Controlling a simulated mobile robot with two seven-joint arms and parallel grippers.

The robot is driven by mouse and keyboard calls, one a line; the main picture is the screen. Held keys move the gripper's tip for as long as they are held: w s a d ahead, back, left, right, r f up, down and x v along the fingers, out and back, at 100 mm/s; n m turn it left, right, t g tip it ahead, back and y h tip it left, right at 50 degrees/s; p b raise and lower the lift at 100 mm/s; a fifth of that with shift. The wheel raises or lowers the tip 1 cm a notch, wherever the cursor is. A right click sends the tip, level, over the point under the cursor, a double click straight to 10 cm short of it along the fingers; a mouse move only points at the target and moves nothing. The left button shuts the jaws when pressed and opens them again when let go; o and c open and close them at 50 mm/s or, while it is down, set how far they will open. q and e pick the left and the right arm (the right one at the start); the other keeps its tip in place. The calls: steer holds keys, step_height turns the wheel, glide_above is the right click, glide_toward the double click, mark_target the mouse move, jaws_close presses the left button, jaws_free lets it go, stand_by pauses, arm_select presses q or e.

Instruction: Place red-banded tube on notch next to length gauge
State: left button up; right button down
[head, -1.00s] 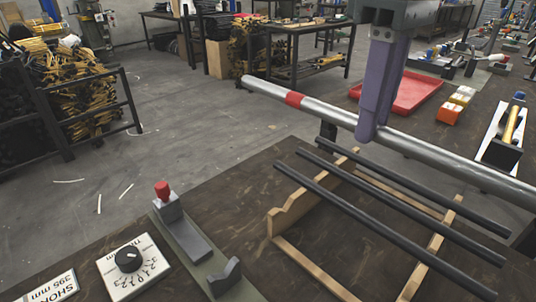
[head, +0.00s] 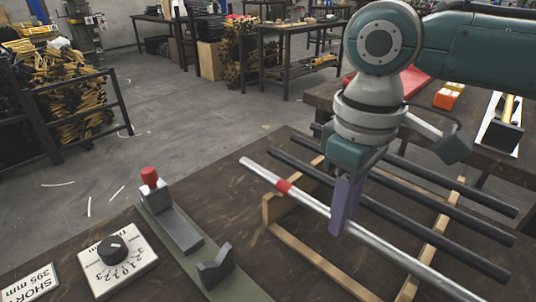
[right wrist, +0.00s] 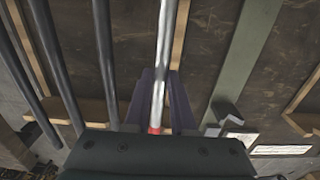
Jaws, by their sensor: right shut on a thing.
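The red-banded tube (head: 312,206) is a long silver tube with a red band near its far left end. My right gripper (head: 346,210) is shut on it a little right of the band. In the right wrist view the tube (right wrist: 166,50) runs between my gripper fingers (right wrist: 160,95). The tube slants over the near side of the wooden notched rack (head: 312,256); whether it touches the rack is unclear. The length gauge (head: 192,258), a green base with a red-tipped grey stop and grey V-block, lies left of the rack. My left gripper is not in view.
Several dark rods (head: 440,197) lie across the rack, behind the held tube. A dial plate (head: 125,275) and a label plate (head: 35,286) lie left of the gauge. An orange block (head: 445,99) and red tray (head: 414,78) are at the back right.

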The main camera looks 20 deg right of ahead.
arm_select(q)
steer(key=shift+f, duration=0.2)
arm_select(e)
steer(key=shift+f, duration=0.45)
steer(key=c, duration=0.8)
jaws_free()
steer(key=shift+o, duration=0.2)
